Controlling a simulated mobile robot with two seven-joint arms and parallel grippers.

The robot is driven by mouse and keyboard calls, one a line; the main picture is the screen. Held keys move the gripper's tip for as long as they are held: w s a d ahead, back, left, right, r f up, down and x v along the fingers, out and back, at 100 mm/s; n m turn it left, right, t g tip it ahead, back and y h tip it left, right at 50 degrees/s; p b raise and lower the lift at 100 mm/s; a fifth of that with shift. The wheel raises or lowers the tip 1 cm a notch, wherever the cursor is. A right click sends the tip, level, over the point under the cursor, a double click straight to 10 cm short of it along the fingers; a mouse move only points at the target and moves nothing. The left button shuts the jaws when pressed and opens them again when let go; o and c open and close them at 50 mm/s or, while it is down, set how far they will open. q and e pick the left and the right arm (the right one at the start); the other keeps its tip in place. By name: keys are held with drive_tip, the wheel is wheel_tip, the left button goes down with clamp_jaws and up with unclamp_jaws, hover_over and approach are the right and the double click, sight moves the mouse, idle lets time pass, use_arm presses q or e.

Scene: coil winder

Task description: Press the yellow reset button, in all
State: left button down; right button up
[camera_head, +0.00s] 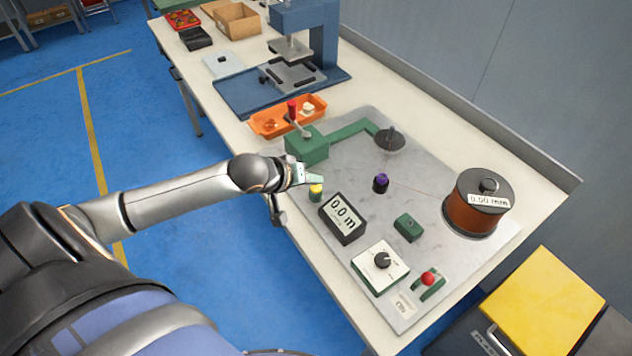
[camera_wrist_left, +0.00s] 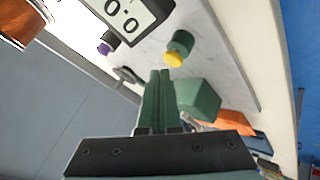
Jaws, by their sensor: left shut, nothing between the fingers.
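The yellow reset button (camera_head: 316,188) sits on a small round green base near the front left edge of the grey plate, beside the display. It also shows in the left wrist view (camera_wrist_left: 174,60), just beyond the fingertips. My left gripper (camera_head: 315,178) is shut and empty, with its tips close to the button on its far side in the head view. In the left wrist view the closed fingers (camera_wrist_left: 160,73) end a little short of the button. I cannot tell whether they touch it. My right gripper is not in view.
A display (camera_head: 343,217) reading 0.0 m stands right of the button. A green lever housing (camera_head: 306,146) with a red-knobbed lever is behind it. A dial box (camera_head: 380,267), a red button (camera_head: 428,278) and a copper wire spool (camera_head: 478,205) stand farther right.

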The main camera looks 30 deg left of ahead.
sight(313, 191)
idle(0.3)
use_arm(q)
wheel_tip(313, 191, up, 3)
drive_tip(key=p, duration=0.3)
drive_tip(key=shift+r+p, duration=0.1)
drive_tip(key=shift+p, duration=0.2)
drive_tip(key=shift+r+b, duration=0.15)
drive_tip(key=shift+b, duration=0.15)
drive_tip(key=shift+r, duration=0.8)
